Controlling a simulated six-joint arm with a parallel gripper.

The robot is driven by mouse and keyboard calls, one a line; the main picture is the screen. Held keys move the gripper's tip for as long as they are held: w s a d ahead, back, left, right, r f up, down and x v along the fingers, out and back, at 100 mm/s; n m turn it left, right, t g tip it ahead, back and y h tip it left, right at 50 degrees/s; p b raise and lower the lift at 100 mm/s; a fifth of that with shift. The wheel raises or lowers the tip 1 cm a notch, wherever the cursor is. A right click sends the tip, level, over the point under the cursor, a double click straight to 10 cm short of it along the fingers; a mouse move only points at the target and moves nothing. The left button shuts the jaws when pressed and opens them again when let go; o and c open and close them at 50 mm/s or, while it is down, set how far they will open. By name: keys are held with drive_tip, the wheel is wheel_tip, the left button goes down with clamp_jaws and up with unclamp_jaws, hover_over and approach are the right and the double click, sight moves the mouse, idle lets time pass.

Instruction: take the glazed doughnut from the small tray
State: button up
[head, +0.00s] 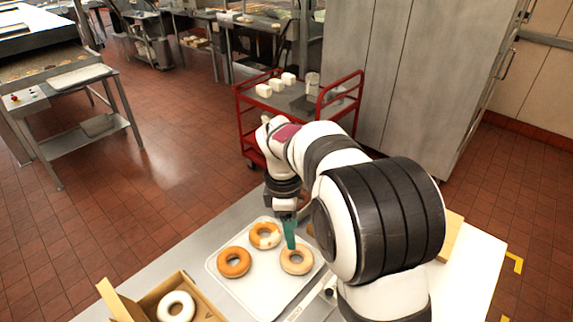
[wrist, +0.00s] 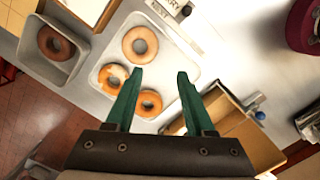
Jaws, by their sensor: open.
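The small tray (wrist: 72,64) is a grey dish at the upper left of the wrist view, holding one dark brown, shiny doughnut (wrist: 40,40). In the head view my arm hides most of that tray. My gripper (wrist: 160,75) is open and empty, its two teal fingers apart. In the wrist view its fingertips lie to the right of the small tray, by the larger white tray (wrist: 172,62). In the head view my gripper (head: 290,232) hangs above the larger tray's far side.
The larger tray holds a tan doughnut (head: 297,259), a partly white-glazed one (head: 265,235) and an orange-brown one (head: 234,262). An open cardboard box (head: 204,300) with a white doughnut (head: 176,307) stands at the front left. A red cart (head: 243,110) stands beyond the table.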

sight(297, 266)
drive_tip(key=shift+n, duration=0.9)
drive_tip(key=f, duration=0.5)
drive_tip(key=w+d+f, duration=0.1)
drive_tip(key=f, duration=1.1)
drive_tip(key=shift+w+d+f, duration=0.1)
drive_tip(key=shift+w+d, duration=0.2)
drive_tip(key=shift+d, duration=0.05)
clamp_jaws()
